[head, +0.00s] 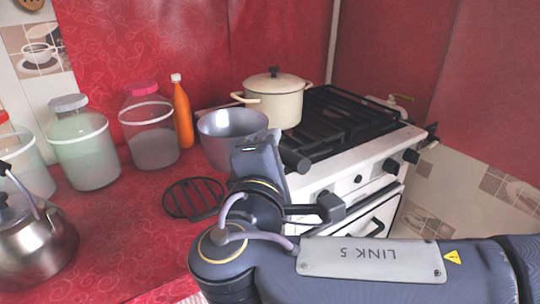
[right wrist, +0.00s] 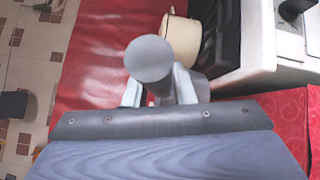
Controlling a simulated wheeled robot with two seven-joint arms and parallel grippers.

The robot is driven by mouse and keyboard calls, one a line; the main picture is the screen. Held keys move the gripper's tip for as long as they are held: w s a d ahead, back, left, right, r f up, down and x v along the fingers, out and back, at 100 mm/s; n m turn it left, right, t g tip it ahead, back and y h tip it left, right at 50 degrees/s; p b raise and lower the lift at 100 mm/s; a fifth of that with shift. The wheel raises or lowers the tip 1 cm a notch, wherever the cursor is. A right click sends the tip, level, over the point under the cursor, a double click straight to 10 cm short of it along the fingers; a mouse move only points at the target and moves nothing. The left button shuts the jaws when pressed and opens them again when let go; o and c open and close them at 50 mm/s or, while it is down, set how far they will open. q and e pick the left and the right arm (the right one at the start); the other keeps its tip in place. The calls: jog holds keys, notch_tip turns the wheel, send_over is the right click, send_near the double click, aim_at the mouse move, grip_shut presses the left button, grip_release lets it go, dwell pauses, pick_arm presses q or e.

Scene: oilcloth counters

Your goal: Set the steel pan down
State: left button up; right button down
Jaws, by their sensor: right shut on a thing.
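The steel pan (head: 225,150) is in the middle of the head view, upright, its open top showing an empty-looking inside. It is over the red counter's right part, beside the stove; I cannot tell whether its base touches the counter. My right gripper (head: 274,150) is shut on the pan's handle, whose dark end (head: 294,160) sticks out to the right. My left gripper is not in view.
A black trivet (head: 176,201) lies on the red counter (head: 125,235) in front of the pan. The white stove (head: 350,165) bears a lidded cream pot (head: 275,103). An orange bottle (head: 182,115), several jars (head: 150,140) and a steel kettle (head: 35,245) stand left.

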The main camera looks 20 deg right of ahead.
aim_at(219, 169)
jog(key=w+a+f+b, duration=0.1)
jog(key=a+f, duration=0.1)
jog(key=a, duration=0.1)
jog(key=w+a+f+b, duration=0.1)
jog(key=w+a+f, duration=0.1)
jog(key=a+f, duration=0.1)
jog(key=w+a+f+b, duration=0.1)
jog(key=w+a+f, duration=0.1)
jog(key=a, duration=0.1)
jog(key=shift+w+a+f, duration=0.2)
jog(key=shift+a+f, duration=0.15)
jog(key=shift+f, duration=0.05)
jog(key=shift+w+a+f+b, duration=0.1)
jog(key=shift+a+f+b, duration=0.15)
jog(key=shift+f+b, duration=0.1)
jog(key=shift+w+a+f+b, duration=0.15)
jog(key=shift+f+b, duration=0.35)
jog(key=shift+f, duration=1.15)
jog(key=shift+f, duration=0.2)
jog(key=c, duration=1.2)
grip_release()
